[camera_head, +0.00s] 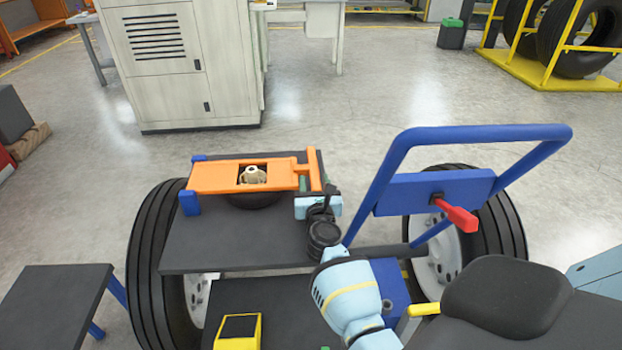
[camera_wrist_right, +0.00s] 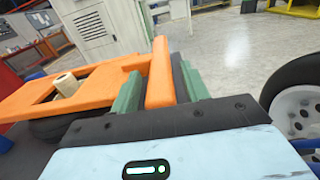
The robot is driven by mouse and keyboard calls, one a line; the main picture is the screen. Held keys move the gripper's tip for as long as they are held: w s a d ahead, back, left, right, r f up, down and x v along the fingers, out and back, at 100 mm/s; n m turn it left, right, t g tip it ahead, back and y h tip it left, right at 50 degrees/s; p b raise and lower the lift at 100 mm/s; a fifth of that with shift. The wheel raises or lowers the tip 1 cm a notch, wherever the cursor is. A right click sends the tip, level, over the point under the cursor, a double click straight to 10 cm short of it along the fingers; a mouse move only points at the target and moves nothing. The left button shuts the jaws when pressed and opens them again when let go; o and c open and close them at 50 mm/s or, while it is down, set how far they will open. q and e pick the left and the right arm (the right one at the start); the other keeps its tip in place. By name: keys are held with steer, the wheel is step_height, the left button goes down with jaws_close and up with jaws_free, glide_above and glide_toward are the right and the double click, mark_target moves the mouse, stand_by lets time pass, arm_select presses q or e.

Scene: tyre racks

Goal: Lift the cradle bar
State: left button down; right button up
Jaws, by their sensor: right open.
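The orange cradle bar (camera_head: 314,172) is the upright crosspiece at the right end of a flat orange frame (camera_head: 215,177) on a dark shelf. In the right wrist view the bar (camera_wrist_right: 160,75) stands between the two green fingers of my right gripper (camera_wrist_right: 160,92). The fingers are apart, one on each side of the bar; a gap shows beside the left finger. In the head view my right gripper (camera_head: 309,184) is at the bar's near part, its fingers partly hidden. My left gripper is not in view.
A cream knob (camera_head: 252,174) sits in the frame's opening, above a dark round part. A blue tubular handle (camera_head: 480,133) with a red grip (camera_head: 457,214) rises to the right. Wheels flank the shelf (camera_head: 235,240). A yellow device (camera_head: 238,331) lies in front. Open floor lies behind.

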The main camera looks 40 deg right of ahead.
steer(key=shift+s+r, duration=0.1)
steer(key=shift+s, duration=0.1)
steer(key=shift+c, duration=1.6)
jaws_close()
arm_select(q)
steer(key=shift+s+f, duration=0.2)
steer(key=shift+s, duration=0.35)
